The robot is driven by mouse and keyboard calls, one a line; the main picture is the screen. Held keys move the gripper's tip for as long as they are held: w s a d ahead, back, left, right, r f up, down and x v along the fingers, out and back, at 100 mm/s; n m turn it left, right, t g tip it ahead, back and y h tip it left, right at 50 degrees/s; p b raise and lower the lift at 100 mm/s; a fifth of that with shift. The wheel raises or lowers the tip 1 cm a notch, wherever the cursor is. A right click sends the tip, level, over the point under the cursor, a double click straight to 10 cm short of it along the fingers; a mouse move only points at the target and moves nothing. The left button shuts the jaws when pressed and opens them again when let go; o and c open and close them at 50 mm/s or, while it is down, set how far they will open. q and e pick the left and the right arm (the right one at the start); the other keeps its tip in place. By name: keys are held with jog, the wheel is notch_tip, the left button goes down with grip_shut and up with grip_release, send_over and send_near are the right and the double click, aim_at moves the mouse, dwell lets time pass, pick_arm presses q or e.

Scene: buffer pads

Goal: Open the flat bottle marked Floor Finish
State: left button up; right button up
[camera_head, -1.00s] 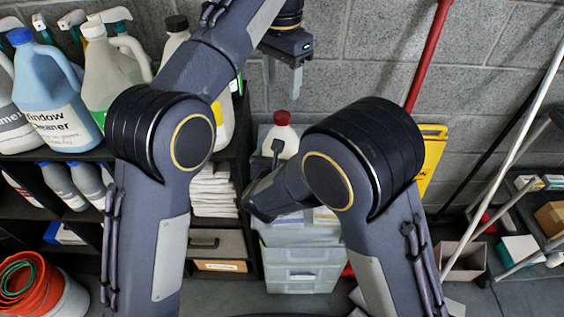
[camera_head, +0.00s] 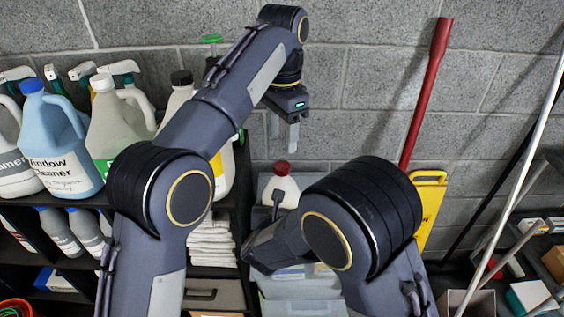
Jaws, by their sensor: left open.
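A whitish bottle (camera_head: 289,188) with a red cap (camera_head: 282,168) stands upright at the centre, by the grey wall. Its label cannot be read and its lower part is hidden behind my right arm. My left gripper (camera_head: 284,136) is above the cap, open and empty. Its two fingers point down and are apart from the cap. My right arm reaches in from the lower right toward the bottle. A dark slim part crosses the bottle's front. The right gripper's jaws cannot be made out.
A shelf at left holds several jugs, including a blue-capped window cleaner (camera_head: 60,150). Grey plastic drawers (camera_head: 303,308) are below the bottle. A red pole (camera_head: 425,95) and a yellow sign (camera_head: 428,205) lean at the wall on the right.

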aim_at(282, 166)
pick_arm(q)
jog(key=m, duration=0.5)
jog(key=shift+f, duration=0.1)
jog(key=m, duration=1.9)
jog(key=shift+r, duration=0.2)
jog(key=shift+f, duration=4)
